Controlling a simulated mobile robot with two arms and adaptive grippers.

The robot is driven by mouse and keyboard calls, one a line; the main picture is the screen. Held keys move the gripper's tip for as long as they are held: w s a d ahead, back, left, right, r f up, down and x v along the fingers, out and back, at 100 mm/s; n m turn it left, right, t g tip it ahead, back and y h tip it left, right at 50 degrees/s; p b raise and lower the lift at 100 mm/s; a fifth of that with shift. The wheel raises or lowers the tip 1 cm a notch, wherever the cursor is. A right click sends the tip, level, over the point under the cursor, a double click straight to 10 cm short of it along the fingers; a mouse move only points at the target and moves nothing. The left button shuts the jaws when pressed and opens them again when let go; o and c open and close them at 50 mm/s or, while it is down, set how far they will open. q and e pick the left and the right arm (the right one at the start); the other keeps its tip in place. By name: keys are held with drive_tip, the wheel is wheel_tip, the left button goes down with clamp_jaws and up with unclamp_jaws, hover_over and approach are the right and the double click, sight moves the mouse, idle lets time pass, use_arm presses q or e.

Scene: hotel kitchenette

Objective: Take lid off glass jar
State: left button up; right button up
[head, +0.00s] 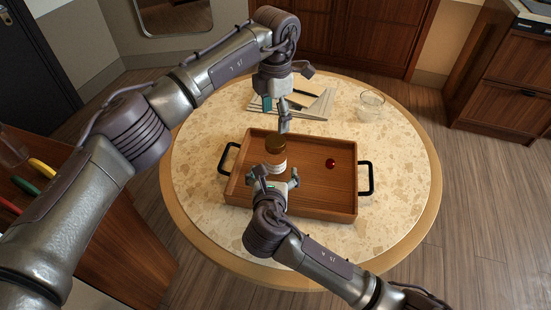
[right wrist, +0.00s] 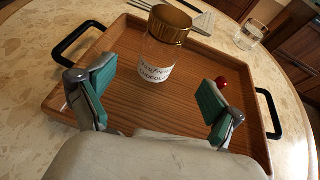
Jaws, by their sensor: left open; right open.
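The glass jar (right wrist: 157,68) stands upright in the wooden tray, with a white printed label and a gold-brown lid (right wrist: 170,24) on top. In the head view the lid (head: 275,145) sits on the jar (head: 276,165). My right gripper (head: 274,182) is open on the near side of the jar; in the right wrist view its teal-padded fingers (right wrist: 158,98) are spread, with the jar beyond and between them, not touched. My left gripper (head: 285,105) is above and just beyond the lid, pointing down; its fingertips are partly hidden by their angle.
The wooden tray (head: 340,200) with black handles sits on a round stone-topped table (head: 400,190). A red ball-like item (head: 331,163) lies in the tray. A drinking glass (head: 371,105) and a napkin with cutlery (head: 310,100) are behind it. The tray's right half is mostly clear.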

sight(275, 155)
use_arm(q)
drive_tip(key=shift+w+f, duration=0.15)
drive_tip(key=shift+w, duration=0.05)
use_arm(e)
drive_tip(key=x, duration=1)
drive_tip(key=shift+f, duration=0.15)
